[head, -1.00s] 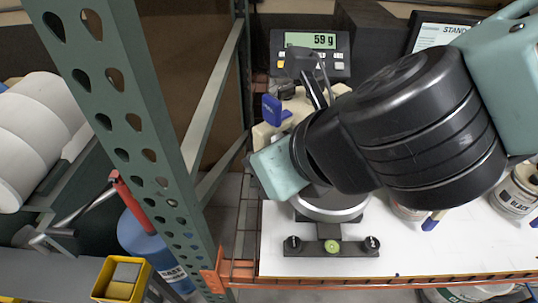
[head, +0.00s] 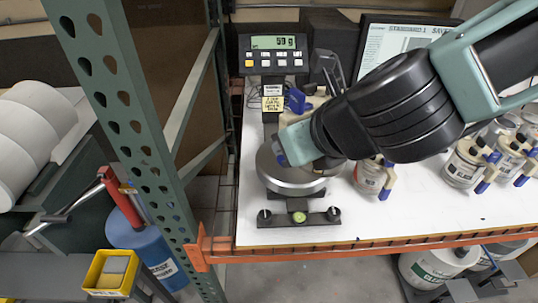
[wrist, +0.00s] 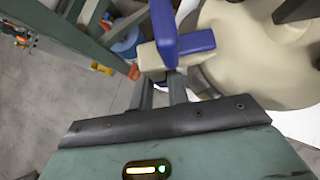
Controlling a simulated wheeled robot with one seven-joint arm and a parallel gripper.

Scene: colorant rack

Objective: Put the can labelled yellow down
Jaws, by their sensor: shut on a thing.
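My gripper (head: 295,143) is over the back of the round scale pan (head: 288,182) in the head view. In the wrist view its fingers (wrist: 163,84) are shut on a beige spout piece (wrist: 150,58) with a blue lever (wrist: 184,43). A large cream rounded body (wrist: 245,45) lies beside it, apparently the held can's top. In the head view the blue lever (head: 297,99) and some beige show behind my gripper. My gripper and arm hide the rest, so the label and whether the can touches anything cannot be told.
The scale display (head: 274,42) reads about 59 g. A red-labelled can (head: 371,176) and several cans with blue levers (head: 465,163) stand to the right on the white shelf (head: 420,218). A green rack post (head: 128,130) rises at left. The shelf's front middle is clear.

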